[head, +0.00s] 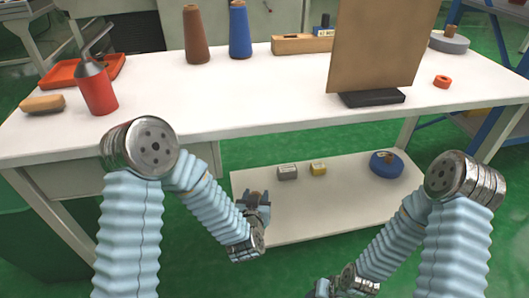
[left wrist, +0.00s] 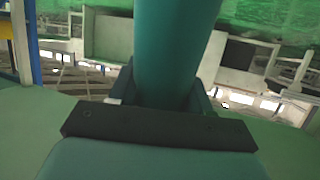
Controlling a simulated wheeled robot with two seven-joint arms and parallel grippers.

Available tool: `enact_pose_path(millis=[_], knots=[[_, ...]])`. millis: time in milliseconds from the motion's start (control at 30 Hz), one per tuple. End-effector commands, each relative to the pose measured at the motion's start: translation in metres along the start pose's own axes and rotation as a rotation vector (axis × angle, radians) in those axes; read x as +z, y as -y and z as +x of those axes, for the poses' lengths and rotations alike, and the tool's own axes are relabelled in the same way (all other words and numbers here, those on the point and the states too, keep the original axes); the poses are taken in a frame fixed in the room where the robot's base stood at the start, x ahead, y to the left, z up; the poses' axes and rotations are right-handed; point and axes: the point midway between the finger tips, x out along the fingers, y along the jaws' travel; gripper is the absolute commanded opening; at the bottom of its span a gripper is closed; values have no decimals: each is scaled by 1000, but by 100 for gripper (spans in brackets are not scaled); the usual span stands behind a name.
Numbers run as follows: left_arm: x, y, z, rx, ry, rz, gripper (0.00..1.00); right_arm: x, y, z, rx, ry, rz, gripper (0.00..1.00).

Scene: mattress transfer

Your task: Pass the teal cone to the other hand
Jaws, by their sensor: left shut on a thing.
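The teal cone (left wrist: 172,50) fills the upper middle of the left wrist view, between the two fingers of my left gripper (left wrist: 165,90). The left gripper is shut on it. In the head view my left gripper (head: 258,200) is low in front of the table, over the lower shelf; the cone cannot be made out clearly there. My right gripper (head: 320,289) is at the bottom edge of the head view, mostly cut off, apart from the left one. Its jaws cannot be read.
The white table (head: 230,100) holds a brown cone (head: 196,35), a blue cone (head: 240,32), a red oil can (head: 97,90) and an upright brown board (head: 380,45). The lower shelf (head: 330,205) bears small blocks and a blue ring (head: 386,165).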

Motion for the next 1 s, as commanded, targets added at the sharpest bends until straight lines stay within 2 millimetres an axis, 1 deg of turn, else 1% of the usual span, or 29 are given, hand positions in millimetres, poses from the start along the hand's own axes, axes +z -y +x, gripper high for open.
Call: enact_pose_path(millis=[167, 400, 600, 800, 1000], knots=[[-12, -1, -12, 123, -4, 46, 0, 0, 0, 0, 0, 0, 0, 43], [-35, -7, -38, 416, -2, 155, 0, 0, 0, 0, 0, 0, 0, 43], [-47, -12, -54, 596, 2, 224, 0, 0, 0, 0, 0, 0, 0, 43], [-53, -16, -61, 680, 1, 251, 0, 0, 0, 0, 0, 0, 0, 43], [-60, -23, -60, 654, -1, 241, 0, 0, 0, 0, 0, 0, 0, 43]])
